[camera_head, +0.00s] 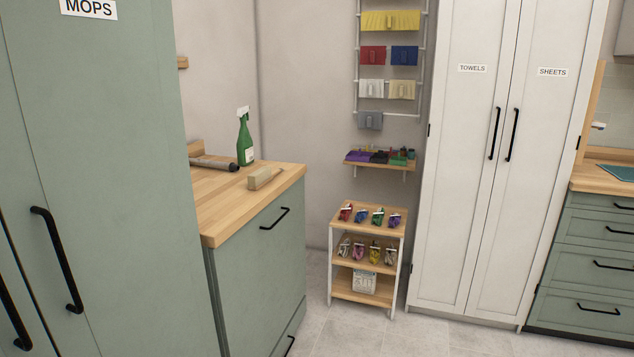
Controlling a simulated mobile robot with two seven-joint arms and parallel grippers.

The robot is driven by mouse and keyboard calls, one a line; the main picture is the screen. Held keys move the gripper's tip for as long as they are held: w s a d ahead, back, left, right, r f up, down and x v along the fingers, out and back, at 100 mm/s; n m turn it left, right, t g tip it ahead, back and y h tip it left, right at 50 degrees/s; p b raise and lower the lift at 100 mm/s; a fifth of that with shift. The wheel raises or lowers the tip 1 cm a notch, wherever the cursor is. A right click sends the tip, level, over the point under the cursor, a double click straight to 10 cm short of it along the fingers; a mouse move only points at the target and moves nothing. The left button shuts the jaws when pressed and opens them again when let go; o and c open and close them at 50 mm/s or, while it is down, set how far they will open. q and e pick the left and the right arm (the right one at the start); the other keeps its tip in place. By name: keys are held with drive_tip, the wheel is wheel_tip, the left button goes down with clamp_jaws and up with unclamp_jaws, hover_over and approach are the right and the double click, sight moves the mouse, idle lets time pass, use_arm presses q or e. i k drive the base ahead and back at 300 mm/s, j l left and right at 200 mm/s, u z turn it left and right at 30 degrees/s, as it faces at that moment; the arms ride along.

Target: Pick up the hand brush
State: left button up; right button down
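The hand brush (262,178) appears to be the small wooden, block-shaped item lying near the right edge of the wooden counter (219,216). It is small in the picture, and its bristles are hard to make out. No gripper or arm of mine is in the camera_head view, so nothing shows of where they are relative to the brush.
A green cabinet (110,180) labelled MOPS fills the left. A small shelf rack (367,217) and white cabinets (455,150) stand beyond. Floor (375,335) is clear in front.

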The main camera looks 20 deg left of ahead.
sight(258, 180)
drive_tip(key=i, duration=1.35)
drive_tip(key=i+l+u, duration=0.3)
drive_tip(key=i, duration=0.25)
drive_tip(key=i+l+u, duration=0.2)
drive_tip(key=i+u, duration=0.15)
drive_tip(key=i, duration=0.2)
